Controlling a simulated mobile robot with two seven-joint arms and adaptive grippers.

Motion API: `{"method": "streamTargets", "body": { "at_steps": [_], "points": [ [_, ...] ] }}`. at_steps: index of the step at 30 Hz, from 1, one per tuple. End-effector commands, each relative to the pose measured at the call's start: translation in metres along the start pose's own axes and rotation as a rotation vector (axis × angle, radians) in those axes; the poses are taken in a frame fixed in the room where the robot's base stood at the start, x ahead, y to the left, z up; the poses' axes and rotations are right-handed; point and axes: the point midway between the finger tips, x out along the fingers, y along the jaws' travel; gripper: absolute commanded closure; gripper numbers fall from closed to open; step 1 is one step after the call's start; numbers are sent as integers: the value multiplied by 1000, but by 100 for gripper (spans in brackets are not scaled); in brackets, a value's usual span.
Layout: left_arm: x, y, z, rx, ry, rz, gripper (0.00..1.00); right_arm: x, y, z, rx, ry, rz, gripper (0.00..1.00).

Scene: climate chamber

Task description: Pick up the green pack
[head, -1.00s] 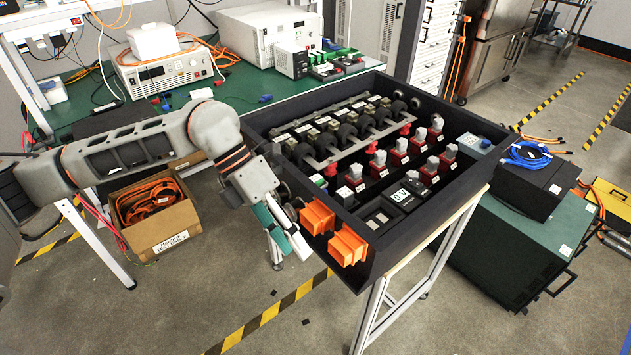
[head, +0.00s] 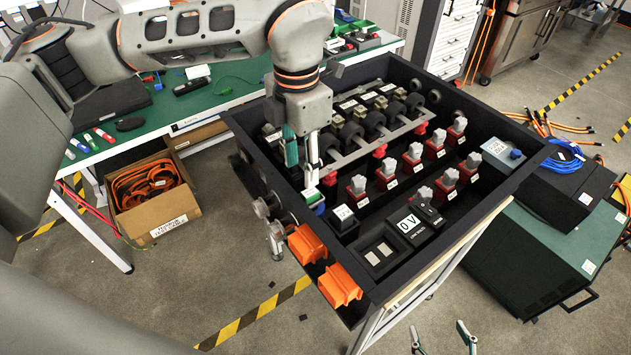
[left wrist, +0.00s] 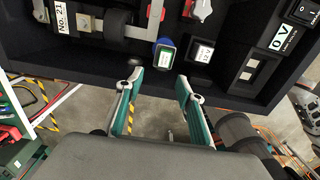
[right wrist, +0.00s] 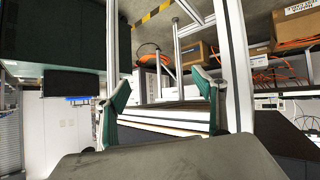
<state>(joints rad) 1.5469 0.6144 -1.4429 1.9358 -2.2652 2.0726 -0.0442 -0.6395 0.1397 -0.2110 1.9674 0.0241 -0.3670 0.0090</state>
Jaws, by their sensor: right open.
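My left gripper (head: 302,166) points down over the box beside the pack. Its fingers are apart with nothing between them in the left wrist view (left wrist: 158,80). My right gripper (head: 441,329) is low at the bottom of the head view, right of the box. It is open and empty in the right wrist view (right wrist: 163,82).
A white-labelled black block (head: 343,222) stands close to the pack. Red connectors with grey tops (head: 412,158) and a metal rail (head: 350,150) lie farther in. Orange sockets (head: 340,286) stick out of the near left wall. A green bench (head: 225,85) stands behind.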

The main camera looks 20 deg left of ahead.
Motion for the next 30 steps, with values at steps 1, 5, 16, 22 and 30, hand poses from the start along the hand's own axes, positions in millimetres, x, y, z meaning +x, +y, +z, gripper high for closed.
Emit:
{"method": "streamTargets", "body": {
  "at_steps": [1,5,16,22,30],
  "points": [
    [6,-1,-1,1,3,-2,62,-2,-2,4,1,-7,-2,31],
    [19,-1,-1,1,3,-2,62,-4,-4,11,3,-20,-6,31],
    [64,-3,4,-1,3,-2,62,-5,-3,5,1,-16,-5,31],
    [74,-3,4,0,0,0,62,-5,-2,-1,1,-7,-4,31],
    [73,-3,4,0,1,0,91,-5,-2,-1,1,-6,-3,31]
  ]
}}
